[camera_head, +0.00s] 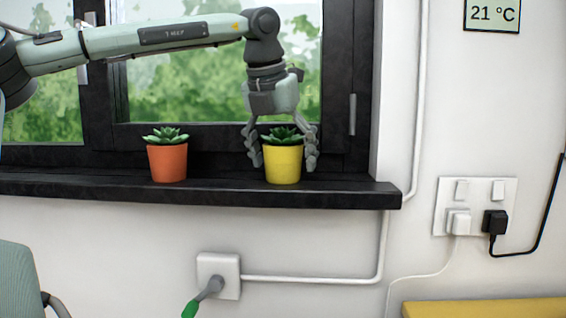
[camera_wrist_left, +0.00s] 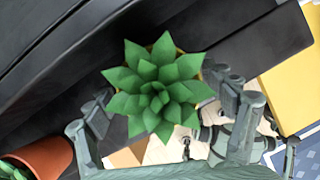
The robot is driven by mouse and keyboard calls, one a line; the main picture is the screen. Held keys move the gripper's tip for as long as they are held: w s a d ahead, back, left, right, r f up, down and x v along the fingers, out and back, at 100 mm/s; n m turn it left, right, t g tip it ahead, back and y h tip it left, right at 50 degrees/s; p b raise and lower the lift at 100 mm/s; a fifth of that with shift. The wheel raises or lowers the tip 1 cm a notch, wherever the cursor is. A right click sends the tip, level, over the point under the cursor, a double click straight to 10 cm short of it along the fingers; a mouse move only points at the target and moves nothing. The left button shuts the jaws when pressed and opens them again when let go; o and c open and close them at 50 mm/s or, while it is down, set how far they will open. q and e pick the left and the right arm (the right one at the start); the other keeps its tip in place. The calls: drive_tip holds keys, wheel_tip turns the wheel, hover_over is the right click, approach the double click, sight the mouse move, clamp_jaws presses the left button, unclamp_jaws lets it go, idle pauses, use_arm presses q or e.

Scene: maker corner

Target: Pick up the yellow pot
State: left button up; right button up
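The yellow pot (camera_head: 283,166) holds a green succulent and stands upright on the black window sill. My left gripper (camera_head: 284,163) points down over it from above, with one finger on each side of the pot. The fingers are spread, and small gaps seem to show between them and the pot. In the left wrist view the succulent (camera_wrist_left: 155,88) fills the middle between the open fingers and hides most of the pot beneath.
An orange pot (camera_head: 167,163) with a succulent stands on the sill (camera_head: 225,190) to the left. The dark window frame (camera_head: 345,90) is close behind. Sockets with plugs (camera_head: 476,207) are on the wall at right, and a yellow surface (camera_head: 490,308) is lower right.

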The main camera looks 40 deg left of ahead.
use_arm(q)
drive_tip(key=c, duration=1.4)
